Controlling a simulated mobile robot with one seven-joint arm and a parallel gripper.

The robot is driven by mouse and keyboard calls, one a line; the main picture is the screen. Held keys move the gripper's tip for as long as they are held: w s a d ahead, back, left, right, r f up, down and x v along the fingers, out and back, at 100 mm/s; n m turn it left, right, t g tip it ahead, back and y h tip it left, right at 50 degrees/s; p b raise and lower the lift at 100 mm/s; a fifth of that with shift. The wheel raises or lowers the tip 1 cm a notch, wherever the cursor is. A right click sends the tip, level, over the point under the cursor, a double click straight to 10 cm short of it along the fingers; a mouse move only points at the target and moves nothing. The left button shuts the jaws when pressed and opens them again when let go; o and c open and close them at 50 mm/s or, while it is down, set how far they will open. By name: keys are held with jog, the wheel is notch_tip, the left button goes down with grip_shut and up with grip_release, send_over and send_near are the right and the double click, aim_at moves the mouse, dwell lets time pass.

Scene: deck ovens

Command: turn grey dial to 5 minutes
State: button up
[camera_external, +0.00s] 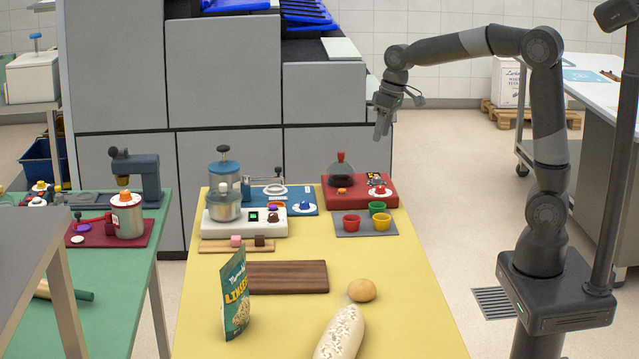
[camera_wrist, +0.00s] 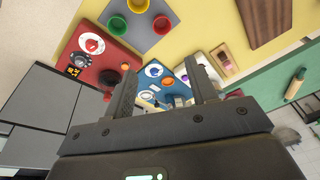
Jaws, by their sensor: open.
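The red unit (camera_external: 362,203) stands at the back right of the yellow table; it also shows at the upper left in the wrist view (camera_wrist: 98,25). A dark grey dial (camera_wrist: 82,60) with pale marks sits on it, between a red knob on a white disc (camera_wrist: 91,45) and a small display with orange digits (camera_wrist: 74,70). I cannot read the dial's setting. My gripper (camera_external: 381,136) is open and empty, raised above and behind the red unit, clear of it. In the wrist view its fingers (camera_wrist: 160,68) stand apart, right of the dial.
A grey mat (camera_external: 351,231) with red, green and yellow bowls lies in front of the red unit. A blue unit (camera_external: 302,195) and a white unit (camera_external: 240,229) stand to its left. The grey oven front (camera_external: 230,100) rises behind. Space above the red unit is free.

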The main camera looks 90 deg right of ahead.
jog(key=d+f+m+g, duration=0.1)
jog(key=d+f, duration=0.2)
jog(key=d, duration=0.5)
jog(key=d+f+m, duration=0.1)
jog(key=d+f, duration=0.2)
jog(key=d, duration=0.5)
jog(key=m+g, duration=0.1)
send_near(377, 178)
jog(key=f, duration=0.8)
jog(key=shift+w+d+f, duration=0.15)
jog(key=shift+d+f, duration=0.15)
jog(key=shift+f, duration=0.05)
jog(key=shift+c, duration=0.2)
jog(key=c, duration=0.9)
